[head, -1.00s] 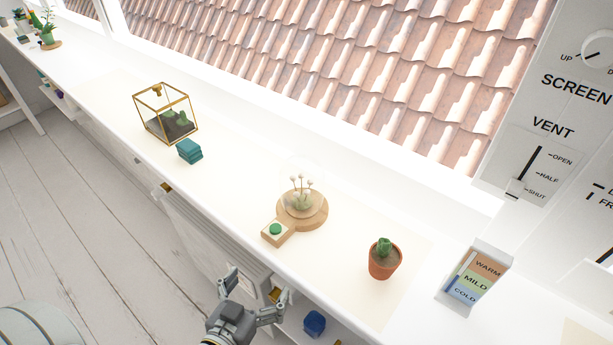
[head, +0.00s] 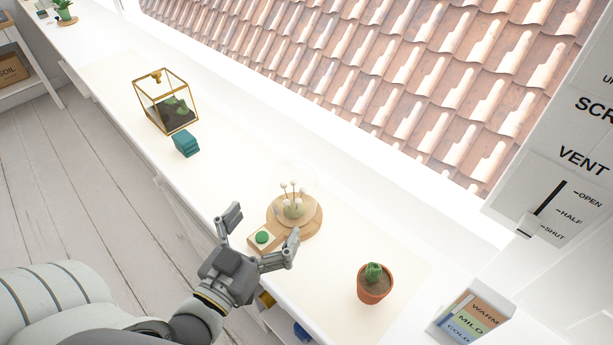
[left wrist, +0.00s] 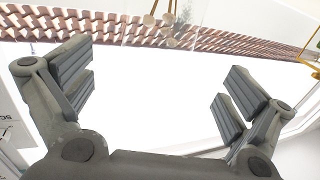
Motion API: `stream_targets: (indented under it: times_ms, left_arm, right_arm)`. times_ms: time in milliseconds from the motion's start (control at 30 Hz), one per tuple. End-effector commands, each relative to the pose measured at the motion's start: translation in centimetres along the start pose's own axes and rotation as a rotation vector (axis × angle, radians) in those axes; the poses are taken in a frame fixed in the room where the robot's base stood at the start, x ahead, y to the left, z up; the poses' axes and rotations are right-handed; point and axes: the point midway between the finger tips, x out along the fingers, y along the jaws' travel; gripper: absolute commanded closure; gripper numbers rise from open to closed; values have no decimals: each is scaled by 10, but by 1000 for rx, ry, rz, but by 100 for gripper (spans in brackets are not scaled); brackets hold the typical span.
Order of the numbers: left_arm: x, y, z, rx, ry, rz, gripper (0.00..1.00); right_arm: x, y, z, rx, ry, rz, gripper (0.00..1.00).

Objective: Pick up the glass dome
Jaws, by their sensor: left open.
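The glass dome (head: 291,203) is nearly invisible. It stands on a round wooden base (head: 313,226) on the white sill, around a small plant with white round buds. The buds (left wrist: 170,20) show upside down at the top edge of the left wrist view. A wooden block with a green button (head: 262,238) joins the base at its near left. My left gripper (head: 263,227) is open and empty, on the near side of the base, its fingers apart and pointing toward the dome. It also shows open in the left wrist view (left wrist: 158,88). My right gripper is not seen.
A potted cactus (head: 374,283) stands right of the base. A WARM/MILD/COLD box (head: 470,317) is at the right. The sill between the blocks and base is clear.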

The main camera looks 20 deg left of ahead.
Motion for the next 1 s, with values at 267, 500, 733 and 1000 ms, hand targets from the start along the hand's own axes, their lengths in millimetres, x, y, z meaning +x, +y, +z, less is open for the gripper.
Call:
stream_targets:
  times_ms: [267, 500, 733, 1000]
  left_arm:
    - [33, 0, -3, 1, 4, 2, 0]
    - [53, 1, -1, 1, 0, 1, 0]
    - [69, 2, -6, 1, 2, 1, 0]
    - [101, 4, -8, 1, 1, 1, 0]
  right_arm:
    - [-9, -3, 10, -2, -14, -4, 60]
    - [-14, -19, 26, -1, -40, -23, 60]
    - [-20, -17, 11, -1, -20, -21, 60]
    - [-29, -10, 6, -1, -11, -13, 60]
